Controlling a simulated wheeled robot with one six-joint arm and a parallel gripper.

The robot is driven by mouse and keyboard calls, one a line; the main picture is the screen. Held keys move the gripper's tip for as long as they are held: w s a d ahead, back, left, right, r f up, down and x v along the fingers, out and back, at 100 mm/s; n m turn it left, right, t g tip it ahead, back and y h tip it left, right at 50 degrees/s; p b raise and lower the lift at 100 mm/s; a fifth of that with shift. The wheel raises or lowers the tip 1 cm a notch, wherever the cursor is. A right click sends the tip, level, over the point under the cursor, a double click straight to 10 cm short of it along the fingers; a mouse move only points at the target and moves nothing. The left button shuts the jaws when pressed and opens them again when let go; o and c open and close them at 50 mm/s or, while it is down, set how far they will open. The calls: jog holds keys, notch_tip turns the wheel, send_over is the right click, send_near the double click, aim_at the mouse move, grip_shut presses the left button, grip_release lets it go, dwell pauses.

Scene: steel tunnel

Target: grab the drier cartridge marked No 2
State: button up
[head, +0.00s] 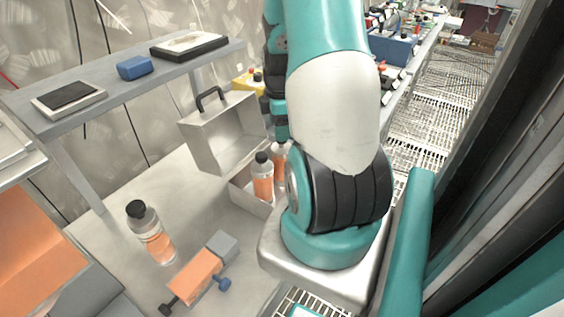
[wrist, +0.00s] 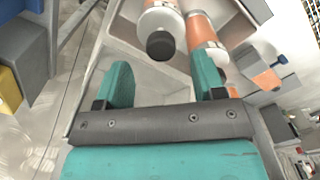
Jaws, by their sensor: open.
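Several drier cartridges show, orange and white with black caps. One (head: 150,235) stands alone on the bench at left in the head view. Two others, a nearer one (head: 262,180) and one behind it (head: 279,153) partly hidden by my arm, stand in the open metal case (head: 247,193). I cannot read any number on them. In the wrist view, my gripper (wrist: 162,84) is open and empty. A black-capped cartridge (wrist: 158,20) lies beyond the gap between its fingers, with another (wrist: 200,30) beside it near the right finger. In the head view my arm hides the fingers.
The case lid (head: 222,135) stands raised with a black handle. A shelf (head: 120,95) above holds a blue block (head: 134,67) and flat devices.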

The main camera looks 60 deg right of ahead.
jog(key=f, duration=0.2)
jog(key=f+p, duration=0.1)
jog(key=f, duration=0.1)
jog(key=shift+s+f, duration=0.2)
jog(key=shift+f, duration=0.2)
grip_shut()
